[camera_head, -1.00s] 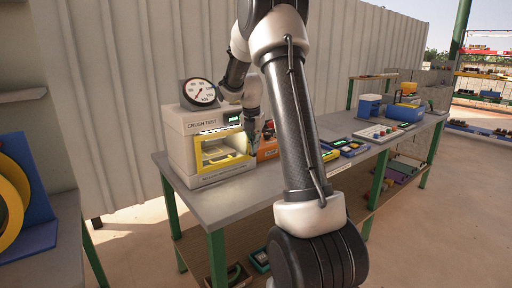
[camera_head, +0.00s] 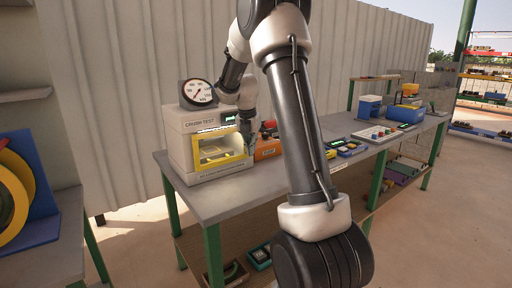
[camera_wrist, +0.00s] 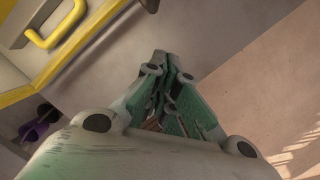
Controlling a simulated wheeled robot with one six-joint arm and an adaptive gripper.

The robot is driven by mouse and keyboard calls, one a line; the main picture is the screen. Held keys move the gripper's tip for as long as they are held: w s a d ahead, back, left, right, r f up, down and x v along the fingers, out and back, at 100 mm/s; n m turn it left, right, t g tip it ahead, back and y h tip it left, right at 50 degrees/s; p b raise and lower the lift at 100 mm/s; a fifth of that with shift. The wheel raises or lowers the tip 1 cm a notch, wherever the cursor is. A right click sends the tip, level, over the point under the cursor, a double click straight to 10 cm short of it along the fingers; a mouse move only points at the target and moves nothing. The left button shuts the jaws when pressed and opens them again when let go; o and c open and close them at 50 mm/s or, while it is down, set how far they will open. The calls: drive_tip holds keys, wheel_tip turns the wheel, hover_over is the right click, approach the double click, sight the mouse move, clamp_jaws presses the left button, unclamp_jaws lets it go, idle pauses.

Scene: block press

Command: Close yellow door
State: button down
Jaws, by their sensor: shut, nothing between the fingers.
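The crush test machine (camera_head: 188,150) stands at the left end of the table. Its yellow door (camera_head: 198,158) is a yellow frame around a lit window on the front. I cannot tell whether the door is fully closed. In the wrist view, a yellow handle (camera_wrist: 52,38) and part of the yellow frame show at the upper left. My gripper (camera_wrist: 168,62) is shut and empty, pointing away from the camera, to the right of the handle and apart from it. In the head view, my gripper (camera_head: 252,146) is beside the machine's right front edge, and its tips are hard to make out.
A round dial (camera_head: 199,93) sits on the machine. An orange box (camera_head: 267,150) stands just to its right, partly behind my arm. Control panels (camera_head: 378,134) and blue-yellow equipment (camera_head: 404,113) lie farther right. The table's front left (camera_head: 220,200) is clear.

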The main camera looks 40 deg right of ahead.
drive_tip(key=d+v, duration=0.1)
drive_tip(key=v, duration=0.9)
drive_tip(key=s+a+m+t, duration=0.1)
drive_tip(key=s+a+m, duration=0.4)
drive_tip(key=s+m, duration=0.3)
drive_tip(key=s+a+m+t+y, duration=0.1)
drive_tip(key=s+a+m, duration=0.4)
drive_tip(key=s, duration=0.8)
drive_tip(key=s+a+m+y, duration=0.1)
drive_tip(key=s+a+m, duration=0.4)
drive_tip(key=s+m, duration=0.5)
drive_tip(key=shift+s+a+m+t, duration=0.15)
drive_tip(key=shift+a+m+t, duration=0.2)
drive_tip(key=shift+m, duration=0.65)
